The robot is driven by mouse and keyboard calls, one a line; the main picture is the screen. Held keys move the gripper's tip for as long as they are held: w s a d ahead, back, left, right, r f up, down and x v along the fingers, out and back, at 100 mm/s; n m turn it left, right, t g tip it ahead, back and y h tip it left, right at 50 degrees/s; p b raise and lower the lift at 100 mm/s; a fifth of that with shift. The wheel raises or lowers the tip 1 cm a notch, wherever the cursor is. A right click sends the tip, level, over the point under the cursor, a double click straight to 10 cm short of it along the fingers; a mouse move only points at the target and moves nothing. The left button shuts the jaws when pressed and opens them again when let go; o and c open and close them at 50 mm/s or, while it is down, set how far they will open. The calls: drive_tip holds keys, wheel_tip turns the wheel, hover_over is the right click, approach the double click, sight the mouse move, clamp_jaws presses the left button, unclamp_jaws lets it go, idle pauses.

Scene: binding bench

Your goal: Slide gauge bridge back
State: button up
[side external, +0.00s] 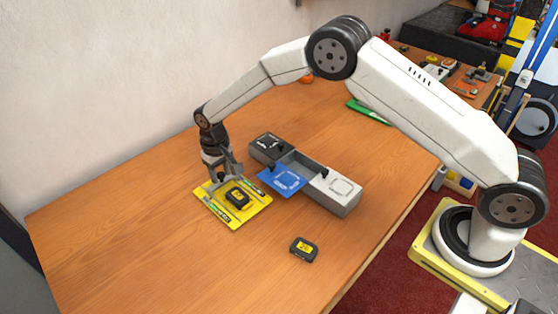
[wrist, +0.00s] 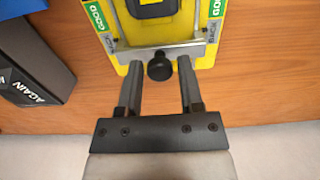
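The gauge bridge (wrist: 128,55) is a thin metal bar lying across the yellow plate (side external: 224,218), near the plate end closest to my gripper in the wrist view. Its round black knob (wrist: 159,66) sticks out on my side. My gripper (side external: 226,178) is over the wall-side end of the plate. In the wrist view my gripper (wrist: 160,68) is open, with one finger on each side of the knob and gaps showing. "BACK" labels show by the bar's ends. A black-and-yellow device (side external: 237,196) sits on the plate beyond the bar.
A grey box (side external: 346,205) with black, blue and white sections stands right of the plate; its blue panel (side external: 281,180) juts toward the plate. Another black-and-yellow device (side external: 304,249) lies near the front table edge. A green item (side external: 368,111) lies farther back. The table's left is clear.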

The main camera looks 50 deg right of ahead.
drive_tip(key=shift+r, duration=0.1)
drive_tip(key=shift+r, duration=2.9)
drive_tip(key=shift+r, duration=0.15)
drive_tip(key=shift+r, duration=1.85)
